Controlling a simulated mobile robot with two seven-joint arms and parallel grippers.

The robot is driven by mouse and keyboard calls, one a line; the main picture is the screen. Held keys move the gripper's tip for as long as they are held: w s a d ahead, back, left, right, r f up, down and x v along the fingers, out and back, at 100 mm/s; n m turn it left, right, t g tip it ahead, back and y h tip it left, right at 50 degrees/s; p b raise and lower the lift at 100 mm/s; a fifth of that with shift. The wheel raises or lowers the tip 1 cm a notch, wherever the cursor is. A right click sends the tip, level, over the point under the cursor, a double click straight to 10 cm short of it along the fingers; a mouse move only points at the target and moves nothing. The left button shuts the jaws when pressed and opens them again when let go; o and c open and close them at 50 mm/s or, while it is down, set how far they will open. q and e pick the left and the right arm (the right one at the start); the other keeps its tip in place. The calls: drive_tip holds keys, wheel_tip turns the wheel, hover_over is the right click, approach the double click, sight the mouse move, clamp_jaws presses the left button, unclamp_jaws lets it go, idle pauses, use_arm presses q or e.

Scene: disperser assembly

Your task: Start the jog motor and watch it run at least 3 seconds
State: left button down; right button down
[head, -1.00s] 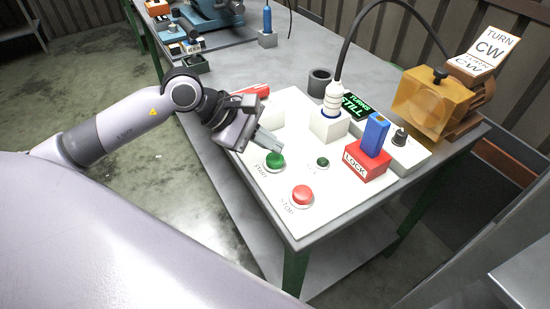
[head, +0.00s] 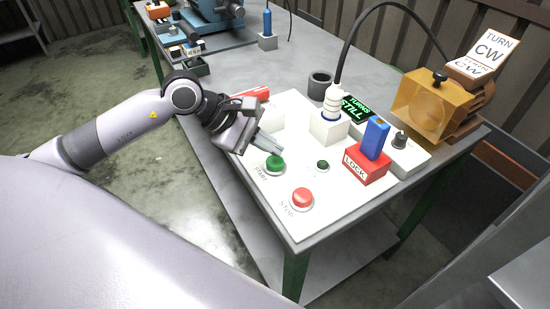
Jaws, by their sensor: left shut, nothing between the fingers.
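The white control panel (head: 335,222) lies on the grey table. The green START button (head: 274,164) and the red STOP button (head: 302,199) stand near its front left edge. My left gripper (head: 277,150) is shut and empty, its fingertips just above and behind the START button; I cannot tell whether they touch it. A sign with green letters (head: 355,107) reads "TURNS STILL". An amber box with a black knob (head: 430,105) sits at the right under a white "TURN CW" card (head: 487,50). My right gripper is not in view.
A red LOCK block (head: 363,170) with a blue piece (head: 375,138) stands on the panel's right. A white plug (head: 331,103) stands on a white block, with a black cable beyond it. A dark cup (head: 320,84) is behind. A small dark green button (head: 322,166) is near START.

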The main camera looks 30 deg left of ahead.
sight(270, 161)
use_arm(q)
drive_tip(key=shift+f, duration=0.15)
idle(0.7)
drive_tip(key=shift+f+b, duration=0.3)
drive_tip(key=shift+b, duration=0.4)
drive_tip(key=shift+f+b, duration=0.95)
idle(0.7)
drive_tip(key=shift+r, duration=0.1)
drive_tip(key=shift+r+p, duration=0.65)
drive_tip(key=shift+r, duration=0.6)
drive_tip(key=shift+r, duration=0.1)
drive_tip(key=shift+r+p, duration=1.35)
drive_tip(key=shift+r, duration=1.1)
